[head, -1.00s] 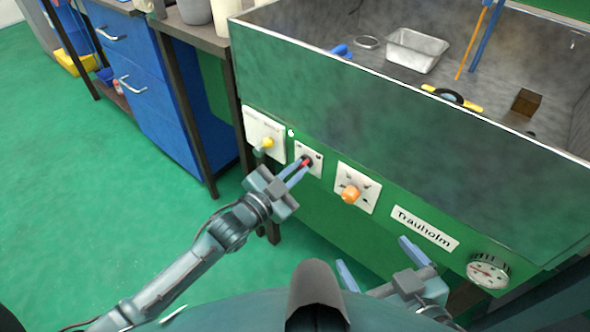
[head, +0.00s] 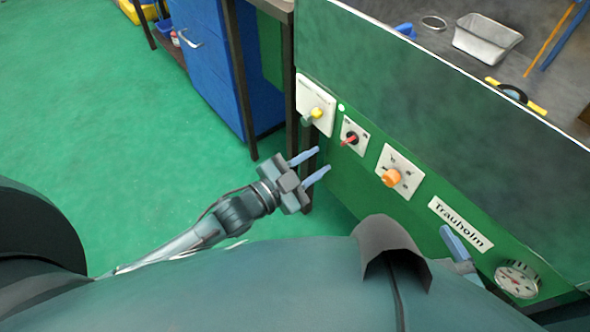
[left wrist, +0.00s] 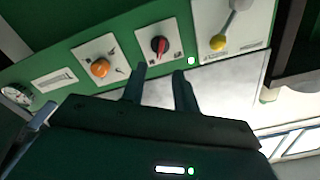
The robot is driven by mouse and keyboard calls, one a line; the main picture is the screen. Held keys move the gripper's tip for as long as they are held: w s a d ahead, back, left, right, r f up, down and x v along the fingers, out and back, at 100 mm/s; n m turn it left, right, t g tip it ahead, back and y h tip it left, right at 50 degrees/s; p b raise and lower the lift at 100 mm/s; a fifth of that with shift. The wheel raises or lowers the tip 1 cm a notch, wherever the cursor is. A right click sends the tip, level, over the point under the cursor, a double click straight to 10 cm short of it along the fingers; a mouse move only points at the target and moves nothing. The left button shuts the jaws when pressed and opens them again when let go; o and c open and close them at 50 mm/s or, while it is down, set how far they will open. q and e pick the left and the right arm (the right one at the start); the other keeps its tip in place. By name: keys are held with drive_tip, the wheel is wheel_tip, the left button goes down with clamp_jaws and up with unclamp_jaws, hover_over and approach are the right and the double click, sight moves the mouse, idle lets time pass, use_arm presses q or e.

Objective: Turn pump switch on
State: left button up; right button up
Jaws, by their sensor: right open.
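A red-handled rotary switch (head: 350,139) sits on a white plate on the green machine front; it also shows in the left wrist view (left wrist: 159,45). Its handle points to the lower left in the head view. The plate lettering is too small to read. My left gripper (head: 321,161) is open and empty, just below and left of the red switch, apart from it. Its fingers also show in the left wrist view (left wrist: 158,72), pointing at the panel. My right gripper (head: 454,243) is open near the panel's lower right, partly hidden by my body.
A yellow-tipped lever (head: 316,113) is left of the switch, an orange knob (head: 391,178) right of it. A small lit green lamp (head: 341,107) is above. A gauge (head: 517,279) is at lower right. The blue drawer cabinet (head: 215,60) stands left; the green floor is clear.

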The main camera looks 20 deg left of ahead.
use_arm(q)
drive_tip(key=shift+v, duration=2.75)
